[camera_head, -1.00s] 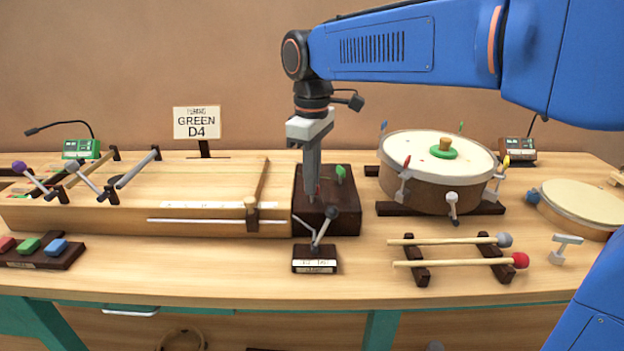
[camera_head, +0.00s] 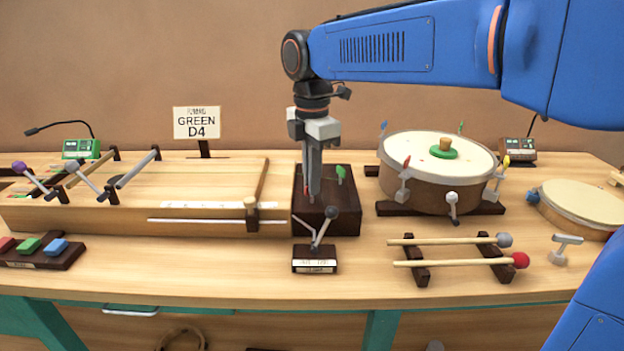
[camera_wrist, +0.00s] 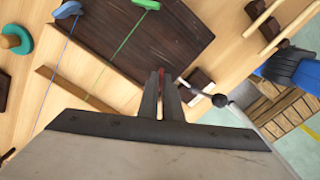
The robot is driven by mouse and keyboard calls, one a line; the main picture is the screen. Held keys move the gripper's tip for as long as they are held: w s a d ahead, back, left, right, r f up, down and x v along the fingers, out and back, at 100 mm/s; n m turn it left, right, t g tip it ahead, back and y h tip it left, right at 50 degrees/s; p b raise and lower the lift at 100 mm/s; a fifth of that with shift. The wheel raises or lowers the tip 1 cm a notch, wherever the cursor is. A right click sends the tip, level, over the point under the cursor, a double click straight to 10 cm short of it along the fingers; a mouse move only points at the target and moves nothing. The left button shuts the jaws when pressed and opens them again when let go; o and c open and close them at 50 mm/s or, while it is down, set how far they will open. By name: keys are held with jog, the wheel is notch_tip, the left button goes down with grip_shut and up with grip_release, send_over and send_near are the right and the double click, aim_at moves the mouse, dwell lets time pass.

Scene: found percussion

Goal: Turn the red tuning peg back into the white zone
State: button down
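The red tuning peg (camera_wrist: 161,73) shows only as a sliver between my fingertips in the wrist view; its angle and any white zone are hidden. My gripper (camera_head: 312,198) points straight down over the dark peg block (camera_head: 342,222). In the wrist view, my gripper (camera_wrist: 163,82) has its two fingers close together, with the red peg between the tips. The green peg (camera_head: 341,173) stands on the same block; the green peg (camera_wrist: 147,4) and a blue peg (camera_wrist: 67,9) show at the top of the wrist view, with strings running from them.
A wooden string box (camera_head: 200,180) adjoins the block on the left. A small stand with a dark knob (camera_head: 315,262) is in front. A drum (camera_head: 430,195) and mallets on a rack (camera_head: 445,262) are to the right. A sign (camera_head: 197,122) reads "GREEN D4".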

jog(key=n, duration=0.4)
jog(key=shift+n, duration=0.3)
jog(key=n, duration=0.3)
jog(key=shift+n, duration=0.3)
jog(key=n, duration=0.4)
jog(key=shift+n, duration=1.8)
jog(key=c, duration=1.9)
grip_release()
jog(key=shift+c, duration=0.2)
